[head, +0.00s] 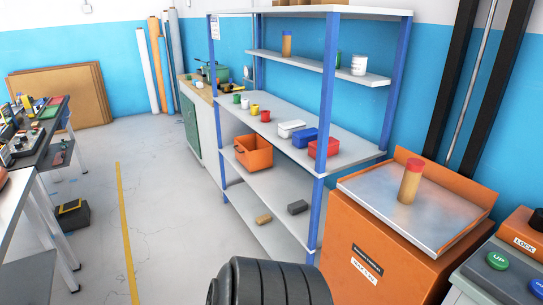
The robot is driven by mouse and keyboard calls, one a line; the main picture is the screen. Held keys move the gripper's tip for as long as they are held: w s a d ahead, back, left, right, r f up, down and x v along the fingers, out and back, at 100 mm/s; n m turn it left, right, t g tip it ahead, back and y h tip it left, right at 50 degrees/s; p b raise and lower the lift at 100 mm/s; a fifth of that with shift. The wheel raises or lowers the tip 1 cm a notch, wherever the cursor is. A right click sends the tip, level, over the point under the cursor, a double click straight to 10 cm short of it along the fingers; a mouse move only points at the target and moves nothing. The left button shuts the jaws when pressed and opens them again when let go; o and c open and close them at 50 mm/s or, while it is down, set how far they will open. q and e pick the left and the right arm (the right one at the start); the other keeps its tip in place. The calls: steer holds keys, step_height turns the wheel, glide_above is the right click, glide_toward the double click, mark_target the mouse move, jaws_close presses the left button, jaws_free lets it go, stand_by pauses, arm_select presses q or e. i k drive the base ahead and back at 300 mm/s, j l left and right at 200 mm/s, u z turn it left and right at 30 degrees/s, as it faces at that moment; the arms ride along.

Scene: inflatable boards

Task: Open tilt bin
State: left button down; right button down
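An orange bin (254,152) sits on the middle shelf level of a rack in the head view, below the row of small cups. Its upper side looks open and its front wall faces the aisle. I cannot tell whether it is tilted out or how it is held. Neither of my grippers shows in this view, and nothing is seen touching the bin.
The white rack with blue posts (318,205) holds cups, a blue box (304,138) and a red box (325,148). An orange cabinet (385,240) stands right. A workbench (35,140) is left.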

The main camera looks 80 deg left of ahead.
mark_target(256, 154)
steer(key=u, duration=2.95)
steer(key=i+j+z, duration=0.15)
steer(key=i, duration=0.35)
steer(key=i+j+z, duration=0.15)
steer(key=i+j, duration=0.25)
steer(key=i+j+z, duration=0.15)
steer(key=i+j, duration=0.25)
steer(key=i, duration=0.2)
